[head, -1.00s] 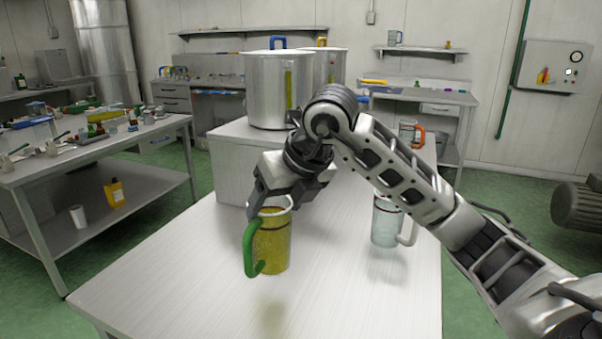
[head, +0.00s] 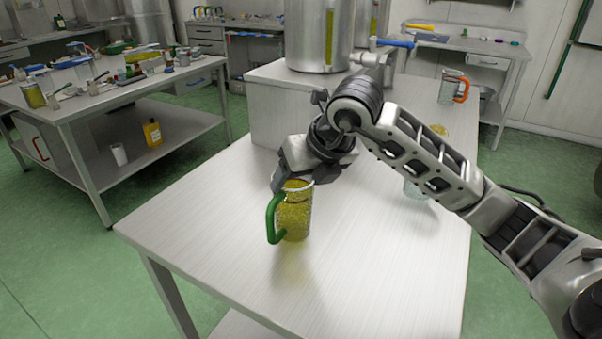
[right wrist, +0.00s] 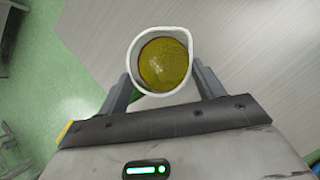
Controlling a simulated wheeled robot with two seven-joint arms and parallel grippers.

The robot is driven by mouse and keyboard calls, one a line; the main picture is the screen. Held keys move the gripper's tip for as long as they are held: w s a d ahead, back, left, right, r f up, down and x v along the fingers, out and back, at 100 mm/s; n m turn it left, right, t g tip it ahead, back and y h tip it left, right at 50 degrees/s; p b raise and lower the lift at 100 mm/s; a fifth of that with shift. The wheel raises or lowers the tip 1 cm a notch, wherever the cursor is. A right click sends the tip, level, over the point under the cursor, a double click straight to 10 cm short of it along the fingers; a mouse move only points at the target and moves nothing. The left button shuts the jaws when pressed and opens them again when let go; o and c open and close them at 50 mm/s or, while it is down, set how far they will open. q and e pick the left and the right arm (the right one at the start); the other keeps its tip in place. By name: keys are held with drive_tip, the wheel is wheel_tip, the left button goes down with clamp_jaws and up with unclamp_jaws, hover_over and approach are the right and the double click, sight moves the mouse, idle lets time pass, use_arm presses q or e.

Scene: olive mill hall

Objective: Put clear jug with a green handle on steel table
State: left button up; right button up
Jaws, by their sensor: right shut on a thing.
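The clear jug with a green handle (head: 294,218) holds yellow-green liquid and is upright. My right gripper (head: 293,181) is shut on its upper part from behind. In the right wrist view the jug's round white rim (right wrist: 133,62) shows from above between the two fingers of the gripper (right wrist: 163,84). The jug appears to hang a little above the near brushed-metal table (head: 350,285), with a yellowish reflection below it. Another metal table (head: 95,103) stands at the left. I cannot tell which one the task calls the steel table. My left gripper is not in view.
A large steel pot (head: 318,38) stands on a raised block (head: 275,108) at the back. A jug with an orange handle (head: 452,88) is further right. Another clear jug (head: 416,191) is mostly hidden behind my arm. The left table's top is cluttered. The near table's front is clear.

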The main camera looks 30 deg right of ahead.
drive_tip(key=o, duration=1.9)
drive_tip(key=shift+r, duration=0.1)
drive_tip(key=v, duration=1.2)
